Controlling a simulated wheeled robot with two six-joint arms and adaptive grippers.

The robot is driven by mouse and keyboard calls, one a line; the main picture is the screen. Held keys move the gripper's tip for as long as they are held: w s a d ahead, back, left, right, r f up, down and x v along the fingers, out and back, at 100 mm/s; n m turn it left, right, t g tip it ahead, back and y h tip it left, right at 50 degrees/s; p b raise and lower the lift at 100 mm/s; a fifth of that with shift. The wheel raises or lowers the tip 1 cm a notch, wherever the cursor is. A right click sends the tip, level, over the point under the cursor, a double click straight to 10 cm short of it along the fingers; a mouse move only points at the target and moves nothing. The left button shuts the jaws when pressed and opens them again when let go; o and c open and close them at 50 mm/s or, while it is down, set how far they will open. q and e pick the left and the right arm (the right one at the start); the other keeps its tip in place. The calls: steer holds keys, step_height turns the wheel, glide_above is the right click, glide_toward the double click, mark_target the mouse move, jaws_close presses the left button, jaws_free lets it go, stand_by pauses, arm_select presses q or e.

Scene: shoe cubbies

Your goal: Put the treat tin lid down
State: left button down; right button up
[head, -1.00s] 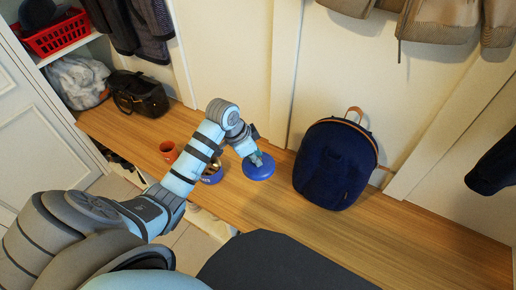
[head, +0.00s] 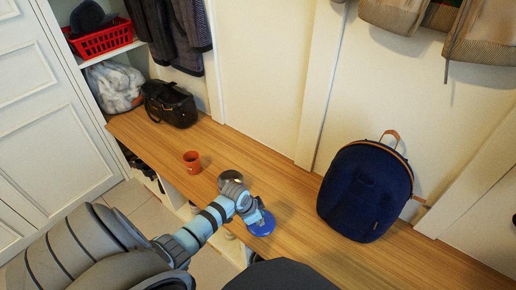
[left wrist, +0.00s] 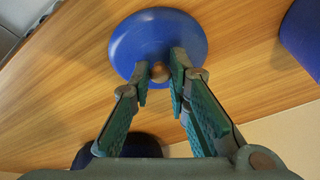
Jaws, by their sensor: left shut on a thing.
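The treat tin lid (head: 262,226) is a round blue disc with a small knob. It is low over the front part of the wooden bench; I cannot tell whether it touches the wood. My left gripper (head: 252,212) is above it, shut on its knob. The left wrist view shows the lid (left wrist: 150,38) face on, with the knob between the fingertips of the gripper (left wrist: 160,73). The tin itself is hidden behind my left arm in the head view. A blue curved side at the right edge of the left wrist view may be the tin (left wrist: 304,40).
An orange cup (head: 192,162) stands on the bench (head: 290,195) to the left. A navy backpack (head: 366,192) stands to the right against the wall. A black bag (head: 170,103) sits at the far left end. The wood between lid and backpack is clear.

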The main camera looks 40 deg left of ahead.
arm_select(q)
steer(key=shift+f, duration=0.1)
arm_select(e)
steer(key=shift+w, duration=0.35)
arm_select(q)
steer(key=shift+f, duration=0.15)
steer(key=c, duration=1.5)
jaws_free()
steer(key=shift+c, duration=0.2)
arm_select(e)
steer(key=shift+f, duration=0.1)
arm_select(q)
steer(key=shift+r+p, duration=0.3)
steer(key=shift+r, duration=0.05)
steer(key=p+v, duration=0.4)
steer(key=v, duration=0.2)
steer(key=shift+w+a+r, duration=0.1)
step_height(320, 180, up, 5)
steer(key=p, duration=0.3)
glide_above(254, 226)
steer(key=s, duration=0.2)
steer(key=shift+s+a, duration=0.2)
steer(key=shift+a, duration=0.05)
arm_select(e)
step_height(254, 226, up, 7)
steer(key=s+a, duration=0.1)
steer(key=a, duration=0.1)
steer(key=shift+s+a+f, duration=0.2)
steer(key=shift+s, duration=0.1)
